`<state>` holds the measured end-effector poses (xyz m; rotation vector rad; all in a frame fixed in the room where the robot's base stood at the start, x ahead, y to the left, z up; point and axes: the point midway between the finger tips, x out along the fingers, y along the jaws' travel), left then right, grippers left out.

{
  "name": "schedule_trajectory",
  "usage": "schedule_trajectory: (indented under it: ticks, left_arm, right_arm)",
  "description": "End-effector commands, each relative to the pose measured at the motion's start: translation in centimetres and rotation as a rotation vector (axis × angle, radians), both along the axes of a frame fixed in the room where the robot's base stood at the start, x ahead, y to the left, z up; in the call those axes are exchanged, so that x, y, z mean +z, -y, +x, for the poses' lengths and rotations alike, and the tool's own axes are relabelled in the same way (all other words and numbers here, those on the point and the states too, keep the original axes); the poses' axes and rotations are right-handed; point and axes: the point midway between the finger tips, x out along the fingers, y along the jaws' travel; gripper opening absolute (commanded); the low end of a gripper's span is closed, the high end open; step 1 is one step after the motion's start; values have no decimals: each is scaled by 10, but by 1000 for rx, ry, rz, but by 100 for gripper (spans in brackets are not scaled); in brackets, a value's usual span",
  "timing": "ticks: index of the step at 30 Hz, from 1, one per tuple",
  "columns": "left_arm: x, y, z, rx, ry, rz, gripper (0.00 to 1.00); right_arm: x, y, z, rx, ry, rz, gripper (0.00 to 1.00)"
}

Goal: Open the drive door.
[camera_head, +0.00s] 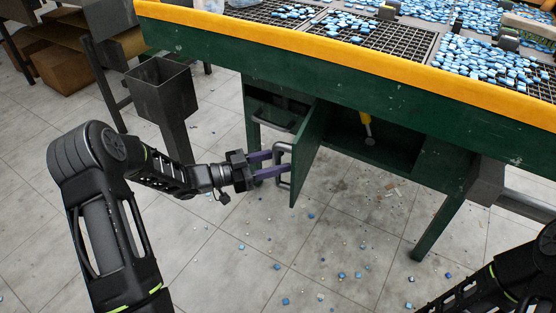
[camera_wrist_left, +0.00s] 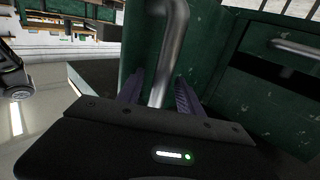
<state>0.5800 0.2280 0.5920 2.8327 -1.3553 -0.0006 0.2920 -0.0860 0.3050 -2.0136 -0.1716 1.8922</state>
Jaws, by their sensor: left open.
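The green drive door (camera_head: 307,154) stands swung out under the table, with an open compartment (camera_head: 365,138) to its right. Its grey bar handle (camera_head: 284,165) faces my left gripper (camera_head: 271,165). The gripper's two purple fingers are apart. In the left wrist view the fingers lie on either side of the handle (camera_wrist_left: 168,50), with gaps showing, and the door (camera_wrist_left: 135,45) is behind it. I cannot tell whether a finger touches the bar. My right arm (camera_head: 490,285) shows at the lower right, but its gripper is out of view.
A green table (camera_head: 400,92) with a yellow edge (camera_head: 330,50) carries grids of blue tiles. A dark bin (camera_head: 160,90) stands left of it. A second handle (camera_head: 272,117) is on a drawer left of the door. Loose tiles lie on the open floor (camera_head: 240,275).

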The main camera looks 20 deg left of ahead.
Motion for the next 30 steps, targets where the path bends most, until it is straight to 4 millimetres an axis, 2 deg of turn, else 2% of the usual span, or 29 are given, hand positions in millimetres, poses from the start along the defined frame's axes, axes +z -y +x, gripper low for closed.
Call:
schedule_trajectory:
  ticks: [15,30]
  left_arm:
    - [1,-54,-43,0,1,1,43]
    - [0,-58,-46,-1,1,1,43]
  right_arm:
    - [14,-4,-4,9,-6,6,0]
    - [14,-4,-4,9,-6,6,0]
